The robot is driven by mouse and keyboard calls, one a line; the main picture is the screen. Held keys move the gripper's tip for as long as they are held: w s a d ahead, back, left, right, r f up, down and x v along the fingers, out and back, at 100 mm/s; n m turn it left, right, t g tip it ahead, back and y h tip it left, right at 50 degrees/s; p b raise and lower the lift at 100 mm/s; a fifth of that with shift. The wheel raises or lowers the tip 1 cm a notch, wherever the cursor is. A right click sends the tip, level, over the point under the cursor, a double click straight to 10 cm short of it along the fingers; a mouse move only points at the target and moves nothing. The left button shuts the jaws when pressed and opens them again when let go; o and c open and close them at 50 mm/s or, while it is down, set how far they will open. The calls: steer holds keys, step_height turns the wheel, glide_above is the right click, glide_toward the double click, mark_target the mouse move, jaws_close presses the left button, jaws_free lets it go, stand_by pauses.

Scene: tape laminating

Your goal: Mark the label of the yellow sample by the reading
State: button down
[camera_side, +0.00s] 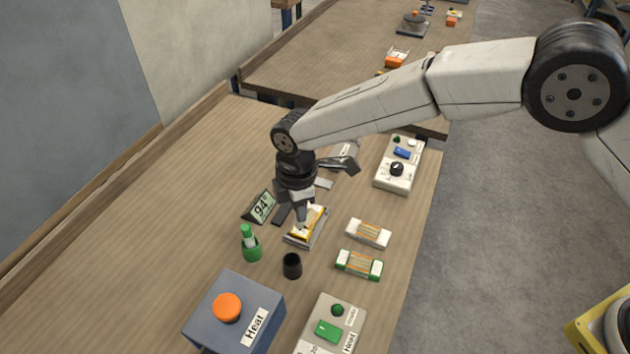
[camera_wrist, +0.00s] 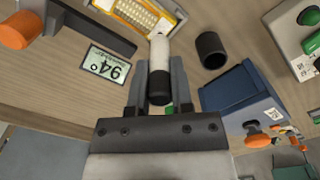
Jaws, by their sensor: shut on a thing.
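My gripper (camera_side: 301,205) is shut on a black-and-white marker (camera_wrist: 160,70), which points toward the yellow sample. The yellow sample (camera_side: 314,218) lies in a grey tray, under the gripper; it also shows at the top of the wrist view (camera_wrist: 147,14). The marker's tip is at the sample's near edge, and I cannot tell whether it touches. The reading display (camera_side: 262,207) shows 94° and stands left of the sample; it is upside down in the wrist view (camera_wrist: 106,66). A black cup (camera_side: 292,266) stands empty. A green marker stands in a green holder (camera_side: 251,250).
A white-banded sample (camera_side: 368,233) and a green-banded sample (camera_side: 359,265) lie to the right. A blue Heat box (camera_side: 220,327) with an orange button and a grey box (camera_side: 333,325) with green buttons stand in front. A control box (camera_side: 399,165) with a black knob stands behind.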

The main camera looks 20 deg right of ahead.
steer(key=shift+f, duration=0.45)
stand_by(1.0)
steer(key=shift+r, duration=3.5)
